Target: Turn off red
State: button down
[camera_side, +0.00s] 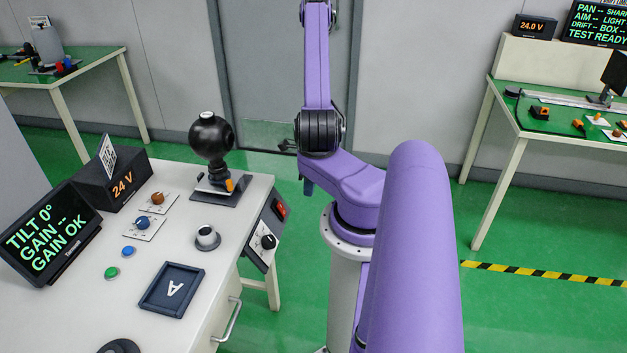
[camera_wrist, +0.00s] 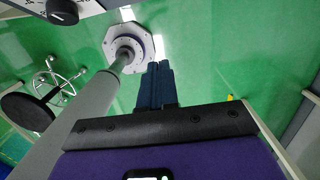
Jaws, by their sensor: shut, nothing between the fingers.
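A red rocker switch (camera_side: 280,210) is on the dark sloped panel at the right end of the white desk, in the side view. A black knob (camera_side: 268,241) on a white plate sits below it on the same panel. A black knob on a white plate also shows at the top left of the wrist view (camera_wrist: 62,11). My gripper (camera_wrist: 155,68) has its dark blue fingers together and empty, over the green floor. In the side view a small blue tip shows below my arm, right of the panel and apart from it. The red switch is not visible in the wrist view.
Floor right of the desk is open.

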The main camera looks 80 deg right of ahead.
jog(key=shift+s+r, duration=0.35)
jog(key=shift+r, duration=0.35)
jog(key=shift+s+r, duration=0.3)
jog(key=shift+r, duration=0.4)
jog(key=w+a+r+n+h, duration=0.1)
jog(key=w+a+r+n, duration=0.35)
jog(key=w+n, duration=0.45)
jog(key=w+a+r+n, duration=0.3)
jog(key=w+r+n, duration=0.25)
jog(key=n, duration=0.55)
jog(key=w+a+r+n, duration=0.1)
jog(key=a+r+n, duration=0.1)
jog(key=a+n, duration=0.35)
jog(key=w+a+r+n, duration=0.1)
jog(key=a+r+n, duration=0.2)
jog(key=a+n, duration=0.25)
jog(key=s+a+r+n, duration=0.3)
jog(key=s+a+n, duration=0.3)
jog(key=s+n, duration=0.2)
jog(key=s+a+r+n+y, duration=0.1)
jog(key=s+a+r+n, duration=0.3)
jog(key=s+a+n, duration=0.3)
jog(key=n, duration=0.2)
jog(key=shift+s+a+r+n+g, duration=0.2)
jog(key=shift+s+a+n+g, duration=0.1)
jog(key=shift+s+g, duration=0.1)
jog(key=shift+w, duration=0.2)
